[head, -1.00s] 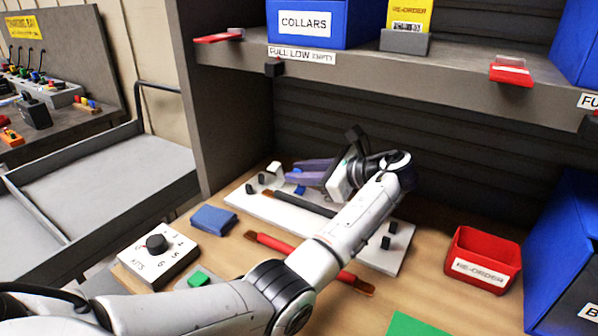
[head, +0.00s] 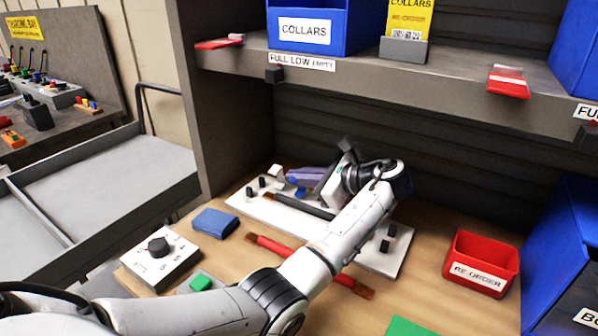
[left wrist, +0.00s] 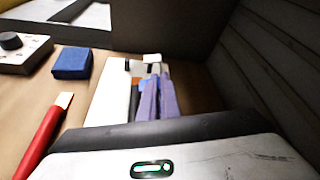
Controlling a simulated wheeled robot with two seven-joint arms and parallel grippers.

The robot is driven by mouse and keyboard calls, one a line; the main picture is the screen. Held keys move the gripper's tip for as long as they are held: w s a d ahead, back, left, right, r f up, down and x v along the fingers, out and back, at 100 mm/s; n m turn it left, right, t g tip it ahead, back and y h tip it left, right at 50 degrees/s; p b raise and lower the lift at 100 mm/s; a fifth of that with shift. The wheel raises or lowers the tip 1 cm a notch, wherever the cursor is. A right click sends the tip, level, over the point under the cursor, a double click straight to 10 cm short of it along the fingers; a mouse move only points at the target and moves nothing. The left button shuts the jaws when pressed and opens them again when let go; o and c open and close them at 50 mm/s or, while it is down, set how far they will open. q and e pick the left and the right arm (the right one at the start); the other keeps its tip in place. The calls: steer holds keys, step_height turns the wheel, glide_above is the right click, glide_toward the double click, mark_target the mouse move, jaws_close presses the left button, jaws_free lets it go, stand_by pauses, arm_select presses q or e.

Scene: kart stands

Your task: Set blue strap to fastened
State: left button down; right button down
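A white board (head: 377,262) lies at the back of the bench, with small black posts and a dark strap along it. A small blue piece (head: 292,181), which looks like the blue strap, shows at its left end beside a white block (head: 276,171). My left gripper (head: 300,177) reaches over this end. Its purple fingers (left wrist: 157,98) lie close together in the left wrist view, with a bit of blue (left wrist: 142,85) just left of them. The fingers look shut, and I see nothing clearly held between them. My right gripper is out of view.
A red strap (head: 270,246) with brown ends lies in front of the board. A blue folded pad (head: 214,222), a white dial box (head: 160,262) and a green button (head: 200,282) are at left. A red bin (head: 481,262) stands at right. A shelf (head: 440,88) overhangs the back.

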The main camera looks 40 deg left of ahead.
mark_target(291, 199)
arm_select(q)
steer(key=s+n+t+p, duration=0.1)
steer(key=p, duration=0.2)
steer(key=shift+s+d+r, duration=0.1)
steer(key=shift+r, duration=0.05)
steer(key=shift+s+n+t+p, duration=0.3)
steer(key=shift+n+p, duration=0.2)
steer(key=shift+n, duration=0.2)
steer(key=shift+s+d+f+n+t+y+p, duration=0.1)
steer(key=shift+s+f+n+t+y+p, duration=0.35)
steer(key=shift+n, duration=0.55)
steer(key=shift+s, duration=0.2)
steer(key=c, duration=2.4)
jaws_free()
steer(key=shift+c, duration=0.2)
steer(key=o, duration=0.4)
steer(key=shift+o, duration=0.2)
steer(key=shift+d, duration=0.1)
steer(key=b+v, duration=0.1)
steer(key=v, duration=0.9)
steer(key=shift+s+d+f, duration=0.1)
